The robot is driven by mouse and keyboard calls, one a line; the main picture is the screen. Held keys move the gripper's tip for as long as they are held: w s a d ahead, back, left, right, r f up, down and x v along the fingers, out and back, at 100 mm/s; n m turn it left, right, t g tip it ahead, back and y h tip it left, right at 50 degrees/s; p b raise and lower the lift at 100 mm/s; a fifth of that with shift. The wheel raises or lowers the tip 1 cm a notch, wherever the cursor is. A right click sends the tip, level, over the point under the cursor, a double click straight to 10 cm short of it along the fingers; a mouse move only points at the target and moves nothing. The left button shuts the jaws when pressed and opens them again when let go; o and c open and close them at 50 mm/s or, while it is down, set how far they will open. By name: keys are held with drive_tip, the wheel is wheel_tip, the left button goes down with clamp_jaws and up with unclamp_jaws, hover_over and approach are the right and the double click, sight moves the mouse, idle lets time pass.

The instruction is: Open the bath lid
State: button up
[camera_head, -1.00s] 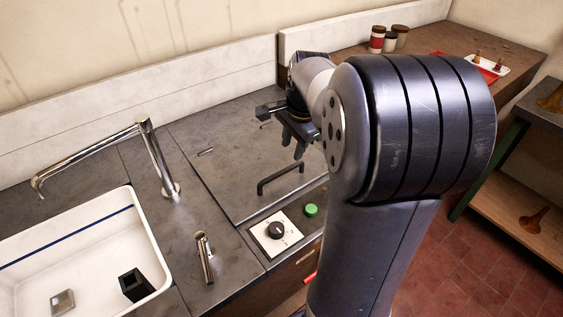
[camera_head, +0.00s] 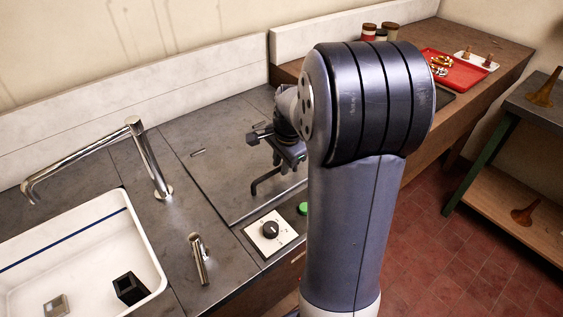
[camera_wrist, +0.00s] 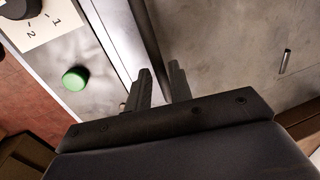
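The bath lid (camera_head: 215,180) is a flat grey panel set in the worktop, lying closed and flush. It also shows in the wrist view (camera_wrist: 235,45). Its dark bar handle (camera_head: 264,183) is near the front edge, its right part hidden by my gripper in the head view. My gripper (camera_head: 292,168) is over the handle's right end. In the wrist view my gripper (camera_wrist: 162,78) has its two fingers apart, with a dark bar, seemingly the handle (camera_wrist: 138,35), running towards the gap between them. I cannot tell whether they touch it.
A knob (camera_head: 270,230) on a white dial plate and a green button (camera_head: 302,208) lie in front of the lid. A white sink (camera_head: 90,235) with a tall tap (camera_head: 150,160) is on the left. A red tray (camera_head: 455,70) and jars (camera_head: 369,32) stand at the back right.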

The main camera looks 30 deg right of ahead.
clamp_jaws()
